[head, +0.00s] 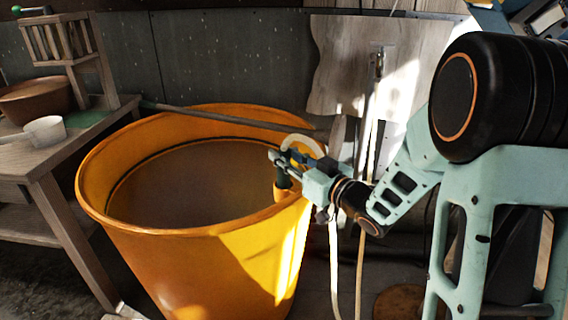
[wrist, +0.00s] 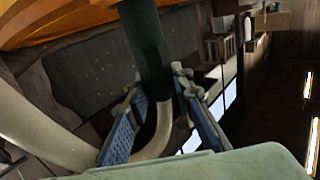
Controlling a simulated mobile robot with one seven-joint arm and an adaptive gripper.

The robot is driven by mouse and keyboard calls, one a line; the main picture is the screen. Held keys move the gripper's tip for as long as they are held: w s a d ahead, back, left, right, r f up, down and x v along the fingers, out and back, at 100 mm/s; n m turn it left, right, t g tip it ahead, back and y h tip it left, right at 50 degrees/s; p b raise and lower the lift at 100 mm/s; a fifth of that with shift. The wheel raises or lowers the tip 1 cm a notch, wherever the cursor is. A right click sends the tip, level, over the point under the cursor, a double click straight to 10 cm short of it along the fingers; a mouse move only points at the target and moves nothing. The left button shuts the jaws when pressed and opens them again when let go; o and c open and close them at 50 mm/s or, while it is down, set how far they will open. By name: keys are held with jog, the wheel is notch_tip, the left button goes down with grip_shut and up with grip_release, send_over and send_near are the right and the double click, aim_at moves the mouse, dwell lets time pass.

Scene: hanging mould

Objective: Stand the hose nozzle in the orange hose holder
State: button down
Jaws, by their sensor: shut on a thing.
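The hose nozzle (head: 282,178) is a dark green tube, upright at the right rim of the big yellow-orange tub (head: 180,232). My gripper (head: 280,158) is shut on it; the wrist view also shows the nozzle (wrist: 147,35) between the two blue fingers (wrist: 155,85). The orange hose holder (head: 286,192) is a small cup at the tub's rim, directly below the nozzle in the head view. I cannot tell whether the nozzle's lower end is inside the cup or just above it. The cream hose (wrist: 160,135) bends away from the nozzle's end.
A long grey pole (head: 215,118) crosses the tub's back rim. The hose (head: 334,265) hangs down outside the tub on the right. A wooden table (head: 45,180) with a white pot (head: 46,130) and a brown bowl (head: 38,98) stands at left.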

jog(key=shift+f, duration=0.4)
jog(key=shift+f+b, duration=0.3)
jog(key=shift+f, duration=0.05)
jog(key=c, duration=1.7)
grip_release()
jog(key=shift+r+p, duration=0.5)
jog(key=p+v, duration=0.1)
jog(key=v, duration=1.1)
jog(key=shift+f+p, duration=0.15)
jog(key=shift+p, duration=0.15)
jog(key=shift+d, duration=0.1)
